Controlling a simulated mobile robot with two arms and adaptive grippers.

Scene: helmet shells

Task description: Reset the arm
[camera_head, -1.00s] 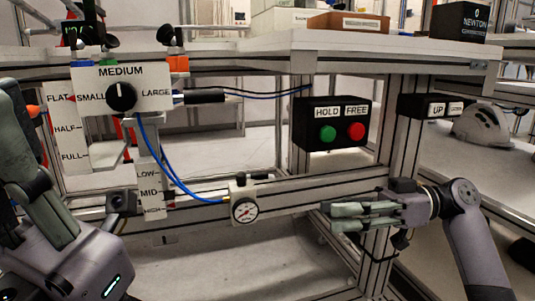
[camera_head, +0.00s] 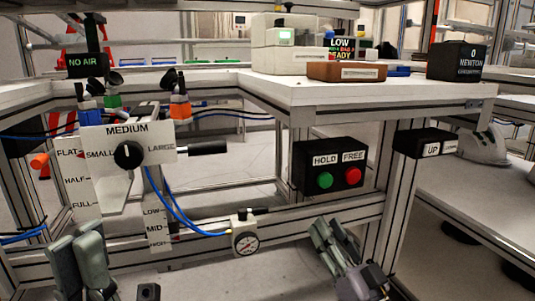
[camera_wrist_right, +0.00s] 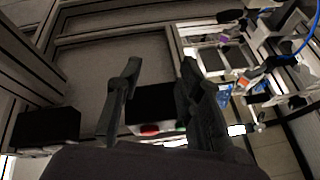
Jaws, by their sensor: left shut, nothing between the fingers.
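My left gripper (camera_head: 77,242) is at the lower left of the head view, fingers pointing up, in front of the lower part of the size panel's frame. It is shut with nothing held. My right gripper (camera_head: 331,226) is at the bottom right of centre in the head view, fingers pointing up, below the HOLD/FREE button box. In the right wrist view, its two fingers (camera_wrist_right: 160,68) stand apart with an empty gap, so it is open. Most of both arms is out of the head view.
The size panel (camera_head: 110,150) with a black knob (camera_head: 128,155) is at left. A pressure gauge (camera_head: 244,243) sits on the lower rail. The button box (camera_head: 335,165) and UP box (camera_head: 425,143) hang under the worktop (camera_head: 400,94). A white helmet shell (camera_head: 485,145) lies at right.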

